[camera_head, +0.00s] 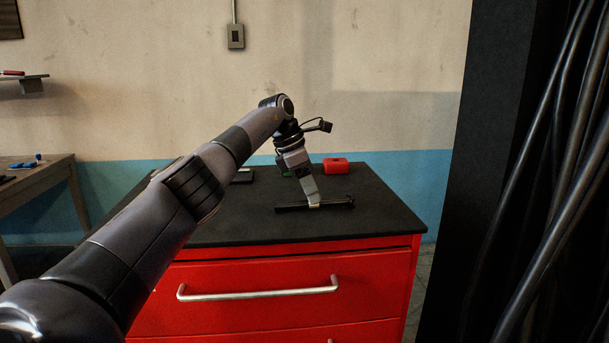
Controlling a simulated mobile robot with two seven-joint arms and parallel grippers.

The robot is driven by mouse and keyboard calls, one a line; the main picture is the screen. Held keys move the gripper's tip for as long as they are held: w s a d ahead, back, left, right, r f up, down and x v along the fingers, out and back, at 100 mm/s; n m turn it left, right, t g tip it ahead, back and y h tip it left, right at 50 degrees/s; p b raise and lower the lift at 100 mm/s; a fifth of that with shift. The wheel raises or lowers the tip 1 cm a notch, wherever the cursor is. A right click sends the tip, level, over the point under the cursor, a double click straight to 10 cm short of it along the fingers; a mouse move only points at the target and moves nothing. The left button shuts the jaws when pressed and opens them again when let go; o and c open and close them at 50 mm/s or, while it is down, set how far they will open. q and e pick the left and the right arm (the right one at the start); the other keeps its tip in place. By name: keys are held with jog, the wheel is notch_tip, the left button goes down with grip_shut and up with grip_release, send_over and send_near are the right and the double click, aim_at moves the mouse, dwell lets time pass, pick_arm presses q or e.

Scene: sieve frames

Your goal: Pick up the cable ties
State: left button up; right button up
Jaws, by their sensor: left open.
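A thin black bundle, which looks like the cable ties (338,203), lies flat on the black top of the red cabinet (385,205). My left gripper (314,203) reaches down from above, with its fingertips at the middle of the bundle. The gripper is open. It hides part of the bundle's middle, and I cannot tell whether the fingers touch it. My right gripper is out of view.
A red box (336,166) sits behind the gripper on the cabinet top. A small dark item (243,176) lies further left, partly behind my left arm. Thick black cables (560,170) hang at the right. The cabinet top's right side is clear.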

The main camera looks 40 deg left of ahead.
pick_arm(q)
jog(key=shift+x, duration=1.3)
grip_shut()
jog(key=shift+d, duration=0.1)
jog(key=shift+d, duration=0.1)
